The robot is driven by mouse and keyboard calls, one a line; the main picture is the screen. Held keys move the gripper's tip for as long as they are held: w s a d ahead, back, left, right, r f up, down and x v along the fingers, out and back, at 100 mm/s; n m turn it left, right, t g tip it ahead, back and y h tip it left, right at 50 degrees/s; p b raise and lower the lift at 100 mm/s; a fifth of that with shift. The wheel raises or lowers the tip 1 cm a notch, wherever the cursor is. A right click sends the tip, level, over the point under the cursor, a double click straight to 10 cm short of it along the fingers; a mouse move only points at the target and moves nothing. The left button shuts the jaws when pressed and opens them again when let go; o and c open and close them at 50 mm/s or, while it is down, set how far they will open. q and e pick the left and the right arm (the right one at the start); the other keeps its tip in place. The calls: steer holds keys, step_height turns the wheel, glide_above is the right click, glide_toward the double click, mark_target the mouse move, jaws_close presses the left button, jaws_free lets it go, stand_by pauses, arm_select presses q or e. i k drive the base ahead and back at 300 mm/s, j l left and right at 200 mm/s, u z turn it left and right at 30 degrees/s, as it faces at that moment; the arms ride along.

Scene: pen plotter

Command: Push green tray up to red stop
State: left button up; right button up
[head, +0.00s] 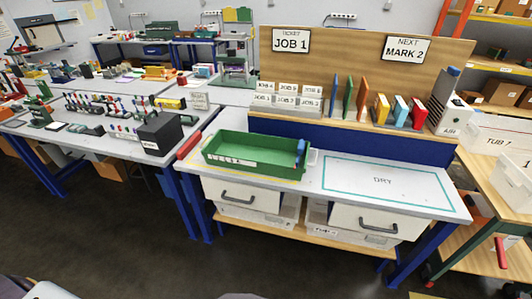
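The green tray (255,168) lies flat on the left part of the grey-white bench top. It has a white label on its front wall, and a blue object (300,150) stands at its right end. The red stop (189,145) is a short red bar at the left edge of the same bench. The tray's left end is close to the stop, with a narrow strip of bench seeming to show between them. Neither gripper can be seen in the head view.
A rectangle marked DRY (382,181) lies empty on the bench's right. Behind stands a wooden panel with JOB 1 (290,42) and MARK 2 (408,48) signs, cards and coloured upright pieces. A dark box (160,134) stands on the left bench. Drawers (240,195) are below.

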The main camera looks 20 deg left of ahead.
mark_target(271, 155)
steer(key=j+z, duration=0.45)
steer(key=j, duration=1.25)
